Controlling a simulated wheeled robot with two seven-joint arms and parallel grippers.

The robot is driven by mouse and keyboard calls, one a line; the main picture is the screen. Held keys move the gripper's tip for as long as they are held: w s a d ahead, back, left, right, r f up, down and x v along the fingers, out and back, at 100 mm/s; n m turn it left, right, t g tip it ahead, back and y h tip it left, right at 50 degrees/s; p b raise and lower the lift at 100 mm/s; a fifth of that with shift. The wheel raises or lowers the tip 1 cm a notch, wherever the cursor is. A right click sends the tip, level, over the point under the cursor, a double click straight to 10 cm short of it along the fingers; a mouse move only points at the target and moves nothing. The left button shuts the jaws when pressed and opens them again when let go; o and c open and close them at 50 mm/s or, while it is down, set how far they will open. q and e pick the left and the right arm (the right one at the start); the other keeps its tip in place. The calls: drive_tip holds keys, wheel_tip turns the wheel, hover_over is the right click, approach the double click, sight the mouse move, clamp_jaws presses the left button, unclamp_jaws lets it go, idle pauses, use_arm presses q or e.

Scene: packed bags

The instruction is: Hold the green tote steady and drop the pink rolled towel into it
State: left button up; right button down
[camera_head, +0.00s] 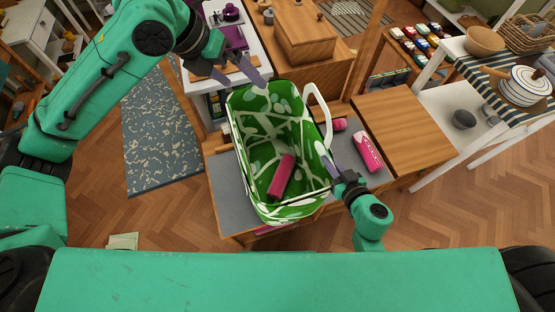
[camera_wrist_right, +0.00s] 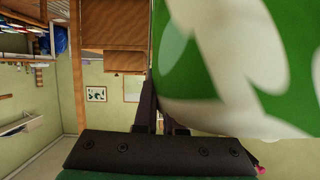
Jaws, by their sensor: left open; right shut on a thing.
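The green tote (camera_head: 240,140) with white leaf shapes stands open on the grey-topped table, its white handle (camera_head: 318,108) sticking up at the right. The pink rolled towel (camera_head: 282,176) lies inside the tote, tilted against the inner bottom. My right gripper (camera_head: 333,165) is shut on the tote's right wall near the rim. In the right wrist view, its fingers (camera_wrist_right: 152,108) meet the edge of the green and white tote (camera_wrist_right: 230,60). My left gripper (camera_head: 240,76) is open and empty at the tote's far left rim.
A pink and white pack (camera_head: 367,151) and a smaller pink roll (camera_head: 339,125) lie on the table right of the tote. A wooden box top (camera_head: 400,128) stands to their right. A white counter with a purple item (camera_head: 232,38) is behind my left gripper.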

drive_tip(key=c, duration=0.9)
unclamp_jaws()
drive_tip(key=v, duration=1.2)
